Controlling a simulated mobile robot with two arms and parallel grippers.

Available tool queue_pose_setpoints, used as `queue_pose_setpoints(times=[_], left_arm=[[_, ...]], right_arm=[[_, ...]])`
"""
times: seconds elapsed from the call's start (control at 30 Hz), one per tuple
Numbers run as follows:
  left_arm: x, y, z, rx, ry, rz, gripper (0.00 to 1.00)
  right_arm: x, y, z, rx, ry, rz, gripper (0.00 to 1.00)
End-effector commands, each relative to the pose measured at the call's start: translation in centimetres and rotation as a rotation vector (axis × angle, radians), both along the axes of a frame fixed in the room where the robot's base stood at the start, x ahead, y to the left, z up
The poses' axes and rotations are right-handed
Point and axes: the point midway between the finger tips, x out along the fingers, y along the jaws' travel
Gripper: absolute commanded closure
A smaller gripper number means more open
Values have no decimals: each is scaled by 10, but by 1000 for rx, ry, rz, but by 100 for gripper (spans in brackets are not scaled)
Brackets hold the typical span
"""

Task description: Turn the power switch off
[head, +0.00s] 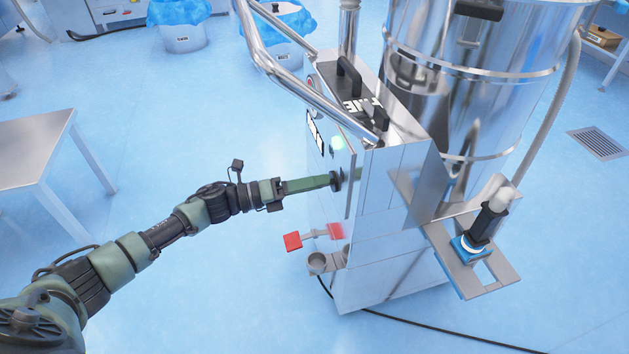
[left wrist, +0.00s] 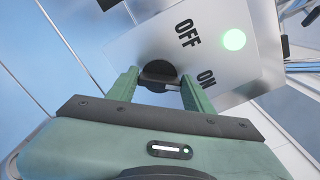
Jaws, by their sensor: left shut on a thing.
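The power switch is a black round knob (left wrist: 158,73) on a pale metal panel (left wrist: 150,35) marked OFF and ON. In the left wrist view the two green fingers of my left gripper (left wrist: 160,88) stand on either side of the knob and are shut on it. A pale mark shows at the knob's lower right, on the side of the ON label; I cannot tell the exact switch angle. A round green light (left wrist: 233,39) glows beside the labels. In the head view my left gripper (head: 334,181) reaches the machine's side face, partly hiding the knob. My right gripper is out of view.
The steel machine (head: 385,250) carries a big shiny drum (head: 490,80) and a bent tube handle (head: 300,95). Red pedals (head: 293,241) stick out below my left gripper. A steel table (head: 35,150) stands at the left.

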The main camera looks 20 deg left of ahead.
Motion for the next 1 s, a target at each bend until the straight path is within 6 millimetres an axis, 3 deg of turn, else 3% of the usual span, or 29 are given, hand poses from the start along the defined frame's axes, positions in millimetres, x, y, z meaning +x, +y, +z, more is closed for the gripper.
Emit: queue_pose_setpoints(times=[0.5, 1.0], left_arm=[[1, 1, 0, -264, 392, 3, 90], [1, 1, -4, -530, 786, 3, 90]], right_arm=[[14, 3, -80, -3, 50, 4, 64], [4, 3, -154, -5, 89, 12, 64]])
